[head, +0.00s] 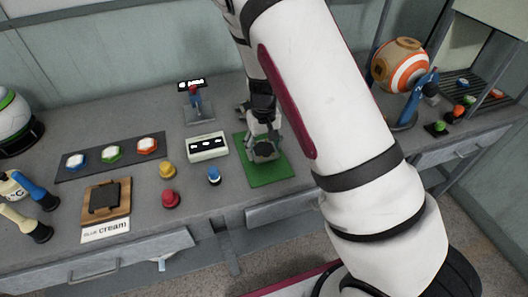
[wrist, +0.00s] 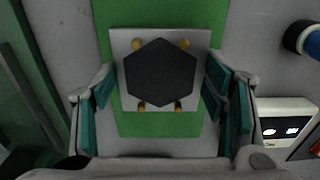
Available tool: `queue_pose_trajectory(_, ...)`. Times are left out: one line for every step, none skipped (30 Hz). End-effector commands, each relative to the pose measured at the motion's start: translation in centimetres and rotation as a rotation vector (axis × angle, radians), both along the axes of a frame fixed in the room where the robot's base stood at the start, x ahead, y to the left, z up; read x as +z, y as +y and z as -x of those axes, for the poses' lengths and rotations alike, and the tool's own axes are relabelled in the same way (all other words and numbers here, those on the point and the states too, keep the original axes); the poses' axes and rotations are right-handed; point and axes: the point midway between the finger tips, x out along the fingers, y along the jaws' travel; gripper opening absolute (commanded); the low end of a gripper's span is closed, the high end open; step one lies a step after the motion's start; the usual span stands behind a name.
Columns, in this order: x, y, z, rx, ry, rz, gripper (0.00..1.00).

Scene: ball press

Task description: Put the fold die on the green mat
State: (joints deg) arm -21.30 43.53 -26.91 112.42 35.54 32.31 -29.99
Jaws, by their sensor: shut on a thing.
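The fold die (wrist: 160,72) shows in the wrist view as a pale square plate with a dark hexagon and gold pins at its corners. My gripper (wrist: 160,85) is shut on it, with teal finger pads at its left and right sides. In the head view the die (head: 264,150) is in my gripper (head: 263,145) over the green mat (head: 272,177). The mat also shows behind the die in the wrist view (wrist: 160,125). I cannot tell whether the die touches the mat. My arm and fingers hide part of the mat and die.
A white box with dark windows (head: 208,147) stands just left of the mat, with a blue-topped knob (head: 214,176) in front. Yellow (head: 167,170) and red (head: 171,199) knobs are farther left. A wooden board with a dark block (head: 105,199) lies near the front edge.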

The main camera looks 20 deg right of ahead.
Motion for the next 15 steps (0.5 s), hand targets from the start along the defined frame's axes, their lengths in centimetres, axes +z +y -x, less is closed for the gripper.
queue_pose_trajectory(-0.8, -0.1, 0.1, -0.001, 0.003, 0.002, 0.30)
queue_pose_trajectory(-1.2, -0.1, 0.1, -0.001, 0.003, 0.001, 0.30)
queue_pose_trajectory(-1.7, -0.1, 0.1, -0.001, 0.003, 0.001, 0.30)
queue_pose_trajectory(-2.0, -0.1, 0.1, -0.001, 0.002, 0.001, 0.30)
queue_pose_trajectory(-2.2, 0.0, 0.1, -0.001, 0.001, 0.001, 0.30)
queue_pose_trajectory(-2.4, 0.0, 0.0, 0.000, 0.000, 0.001, 0.30)
queue_pose_trajectory(-2.4, 0.0, 0.0, 0.001, -0.001, 0.001, 0.30)
queue_pose_trajectory(-2.4, 0.0, 0.0, 0.001, -0.001, 0.001, 0.30)
queue_pose_trajectory(-2.4, 0.0, 0.0, 0.001, -0.001, 0.001, 0.30)
queue_pose_trajectory(-2.3, 0.0, 0.0, 0.001, -0.001, 0.001, 0.30)
queue_pose_trajectory(-2.3, 0.0, 0.0, 0.001, -0.001, 0.000, 0.30)
queue_pose_trajectory(-2.4, 0.0, 0.0, 0.000, -0.001, 0.000, 0.30)
queue_pose_trajectory(-2.4, 0.0, 0.0, 0.000, -0.001, 0.000, 0.30)
queue_pose_trajectory(-2.5, 0.0, 0.0, 0.000, 0.000, 0.000, 0.30)
queue_pose_trajectory(-2.6, 0.0, 0.0, 0.000, 0.000, 0.000, 0.30)
